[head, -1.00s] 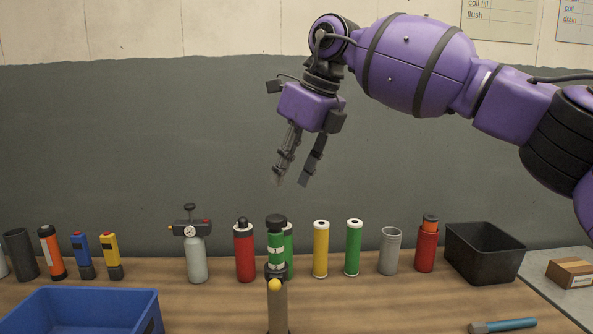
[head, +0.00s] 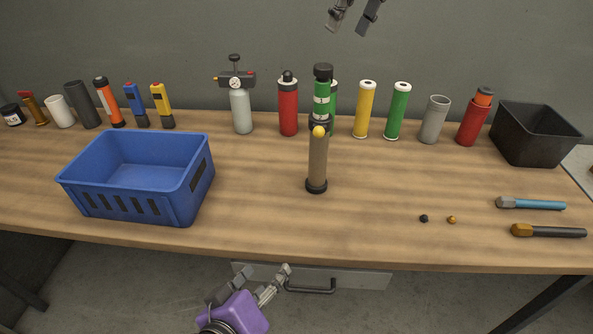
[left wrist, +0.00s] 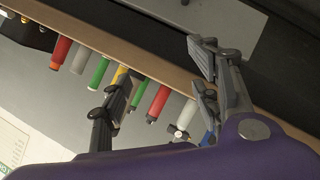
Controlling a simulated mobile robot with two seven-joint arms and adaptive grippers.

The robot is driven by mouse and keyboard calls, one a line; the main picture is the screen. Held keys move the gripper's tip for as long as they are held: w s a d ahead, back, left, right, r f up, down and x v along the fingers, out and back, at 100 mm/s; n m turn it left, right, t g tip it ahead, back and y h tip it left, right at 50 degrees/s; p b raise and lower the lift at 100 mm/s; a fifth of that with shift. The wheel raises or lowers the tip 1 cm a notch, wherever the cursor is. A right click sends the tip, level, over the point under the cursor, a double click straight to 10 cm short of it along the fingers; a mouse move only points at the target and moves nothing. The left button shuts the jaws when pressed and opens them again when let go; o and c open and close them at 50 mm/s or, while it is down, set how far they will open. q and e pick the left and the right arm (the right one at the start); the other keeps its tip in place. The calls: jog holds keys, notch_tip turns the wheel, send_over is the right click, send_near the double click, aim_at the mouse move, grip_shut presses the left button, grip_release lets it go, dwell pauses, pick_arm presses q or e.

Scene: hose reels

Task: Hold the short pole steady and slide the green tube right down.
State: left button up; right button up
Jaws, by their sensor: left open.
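The short pole (head: 318,165) stands upright mid-table in the head view, grey-brown with a black foot and a yellow ball near its top. A green tube with white bands (head: 322,92) and a black cap shows at its upper end, above a black collar. Whether the tube sits around the pole I cannot tell. My left gripper (head: 265,270) is open and empty, low in front of the table edge, well short of the pole. It also shows open in the left wrist view (left wrist: 160,65). My right gripper (head: 350,30) is open and empty, high above, partly cut off.
A blue bin (head: 185,190) stands left of the pole. Behind is a row with a gauge bottle (head: 241,110), red cylinder (head: 288,108), yellow tube (head: 363,110) and another green tube (head: 397,112). A black bin (head: 535,135) and hammer-like tools (head: 535,204) are right. Table around the pole's foot is clear.

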aim_at(312, 156)
pick_arm(q)
jog(key=w+d+r+t+h, duration=0.1)
jog(key=w+d+r+h, duration=0.1)
jog(key=w+d+r, duration=0.45)
jog(key=w+m+h, duration=0.1)
jog(key=w+m, duration=0.1)
jog(key=w+m+h, duration=0.1)
jog(key=w+m, duration=0.1)
jog(key=w+r+m+h, duration=0.1)
jog(key=w+m, duration=0.1)
jog(key=m, duration=0.1)
jog(key=shift+d, duration=0.15)
jog(key=w+r+m+h, duration=0.1)
jog(key=w+m, duration=0.1)
jog(key=w, duration=0.1)
jog(key=w+a+r+m+h, duration=0.1)
jog(key=w+m, duration=0.1)
jog(key=w, duration=0.1)
jog(key=w+a+r+m, duration=0.1)
jog(key=w+r+m, duration=0.1)
jog(key=w, duration=0.1)
jog(key=shift+w+a+t+h, duration=0.2)
jog(key=shift+t+h, duration=0.1)
jog(key=shift+h, duration=0.1)
jog(key=x, duration=0.7)
jog(key=shift+w+d+r, duration=0.1)
jog(key=shift+w+d, duration=0.15)
jog(key=shift+w, duration=0.05)
